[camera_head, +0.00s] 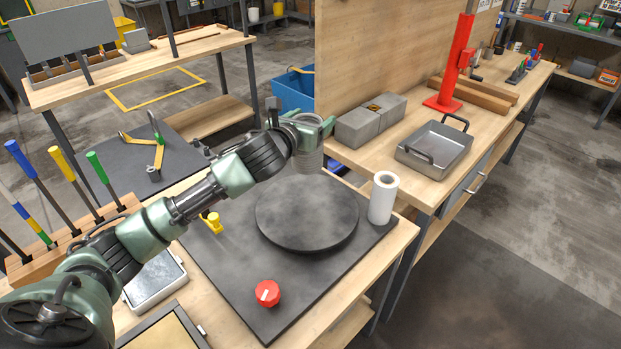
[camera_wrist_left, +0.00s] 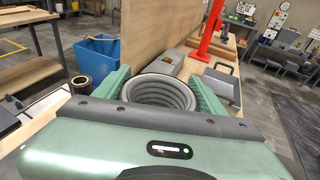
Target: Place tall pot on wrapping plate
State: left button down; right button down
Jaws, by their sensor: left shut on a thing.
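The tall pot (camera_head: 308,160) is a grey ribbed cylinder, mostly hidden behind my left gripper in the head view. In the left wrist view its open top and ringed inside (camera_wrist_left: 160,91) show between the two green fingers. My left gripper (camera_head: 314,128) is shut on the pot near its upper part, over the back edge of the wrapping plate. The wrapping plate (camera_head: 306,215) is a dark round disc on a black mat (camera_head: 235,275). I cannot tell whether the pot's base touches anything. My right gripper is not in view.
A white roll (camera_head: 383,197) stands right of the plate. A red knob (camera_head: 267,293) and a yellow item (camera_head: 212,222) sit on the mat. Grey blocks (camera_head: 370,120), a metal tray (camera_head: 434,149) and a red stand (camera_head: 455,65) are on the right bench. A wooden panel (camera_head: 375,45) rises behind.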

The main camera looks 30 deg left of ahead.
aim_at(312, 157)
pick_arm(q)
notch_tip(312, 157, down, 10)
jog(key=shift+f, duration=2.5)
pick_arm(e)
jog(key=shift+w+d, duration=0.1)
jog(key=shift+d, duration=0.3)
pick_arm(q)
jog(key=shift+c, duration=1.4)
grip_release()
jog(key=shift+f, duration=0.25)
jog(key=shift+o, duration=0.5)
jog(key=shift+s, duration=0.1)
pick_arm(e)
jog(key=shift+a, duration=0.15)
pick_arm(q)
jog(key=shift+s+r, duration=0.1)
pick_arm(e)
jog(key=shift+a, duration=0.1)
pick_arm(q)
jog(key=b+v, duration=0.1)
jog(key=v, duration=1.1)
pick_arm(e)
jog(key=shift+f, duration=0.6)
